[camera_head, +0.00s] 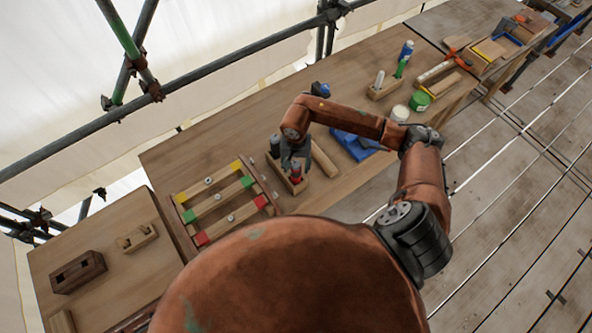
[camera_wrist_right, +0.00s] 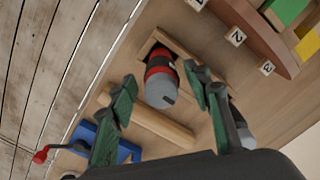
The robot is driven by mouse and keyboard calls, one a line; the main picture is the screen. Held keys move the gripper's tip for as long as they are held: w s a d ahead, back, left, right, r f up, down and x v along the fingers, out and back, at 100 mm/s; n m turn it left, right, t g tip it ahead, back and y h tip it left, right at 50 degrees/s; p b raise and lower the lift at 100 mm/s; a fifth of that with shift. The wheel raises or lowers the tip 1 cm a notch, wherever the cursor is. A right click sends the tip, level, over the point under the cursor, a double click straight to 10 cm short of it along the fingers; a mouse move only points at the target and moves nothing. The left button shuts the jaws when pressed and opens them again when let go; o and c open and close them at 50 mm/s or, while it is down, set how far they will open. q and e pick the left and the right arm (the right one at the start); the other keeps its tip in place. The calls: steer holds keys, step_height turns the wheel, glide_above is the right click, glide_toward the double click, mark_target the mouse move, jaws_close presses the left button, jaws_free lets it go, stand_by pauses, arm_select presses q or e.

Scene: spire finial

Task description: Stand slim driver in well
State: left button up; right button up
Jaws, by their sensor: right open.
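A driver with a red and black body and a grey end (camera_wrist_right: 160,82) stands in a square opening of a wooden block (camera_wrist_right: 182,52). It also shows as a red piece (camera_head: 296,173) under my right gripper (camera_head: 295,163) in the head view. In the wrist view my right gripper (camera_wrist_right: 161,78) is open, with one green finger on each side of this driver; I cannot tell whether they touch it. A second, dark grey driver (camera_head: 275,144) stands at the block's other end; the right finger partly hides it in the wrist view. Which driver is the slim one is unclear. My left gripper is out of view.
A pale wooden bar (camera_head: 324,160) lies beside the block, with a blue tray (camera_head: 352,145) beyond it. A rack with coloured blocks (camera_head: 216,205) stands to the left. Bottles, a white jar (camera_head: 400,113) and tools stand farther right.

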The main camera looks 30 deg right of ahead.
step_height(320, 180, up, 9)
steer(key=shift+r+b, duration=0.1)
steer(key=shift+b, duration=0.95)
steer(key=shift+a, duration=0.1)
